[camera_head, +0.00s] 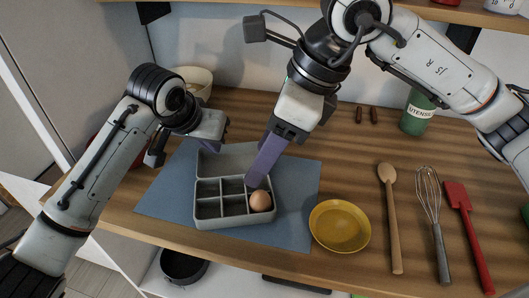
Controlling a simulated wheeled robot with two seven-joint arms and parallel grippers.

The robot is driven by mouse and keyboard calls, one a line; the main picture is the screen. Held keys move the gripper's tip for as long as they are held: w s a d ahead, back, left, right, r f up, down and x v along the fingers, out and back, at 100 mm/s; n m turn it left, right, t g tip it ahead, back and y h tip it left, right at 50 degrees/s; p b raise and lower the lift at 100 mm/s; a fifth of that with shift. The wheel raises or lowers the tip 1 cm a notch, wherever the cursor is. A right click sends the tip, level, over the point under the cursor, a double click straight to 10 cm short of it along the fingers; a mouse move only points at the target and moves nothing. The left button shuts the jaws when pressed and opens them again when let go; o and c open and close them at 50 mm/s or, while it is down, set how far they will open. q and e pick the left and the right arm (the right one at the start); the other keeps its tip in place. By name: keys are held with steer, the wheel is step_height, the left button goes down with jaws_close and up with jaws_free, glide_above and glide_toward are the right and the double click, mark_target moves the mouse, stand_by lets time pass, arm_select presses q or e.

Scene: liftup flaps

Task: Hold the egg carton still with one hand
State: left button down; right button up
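The grey egg carton (237,219) lies open on a blue mat (300,200), its lid (228,158) raised at the back. One brown egg (261,201) sits in the front right compartment; the other compartments look empty. My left gripper (208,147) is at the lid's back left corner, its purple fingers partly hidden by its own body. I cannot tell whether it touches the lid. My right gripper (254,183) reaches down from above, its purple fingertips over the carton's right side, just behind the egg. Its fingers overlap in this view, so their opening is unclear.
A yellow plate (340,226) stands right of the carton. A wooden spoon (391,215), whisk (434,210) and red spatula (468,235) lie further right. A green utensil holder (417,113) and a cream bowl (196,82) stand at the back. The counter's front edge is close to the carton.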

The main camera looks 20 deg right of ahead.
arm_select(q)
steer(key=shift+s+a+f, duration=0.1)
steer(key=shift+a+f, duration=0.05)
steer(key=shift+f, duration=0.25)
step_height(320, 180, up, 2)
steer(key=shift+p, duration=1.25)
step_height(320, 180, up, 5)
steer(key=p, duration=0.5)
steer(key=shift+f+p, duration=0.15)
steer(key=shift+p, duration=0.25)
steer(key=v, duration=1)
steer(key=shift+b, duration=0.35)
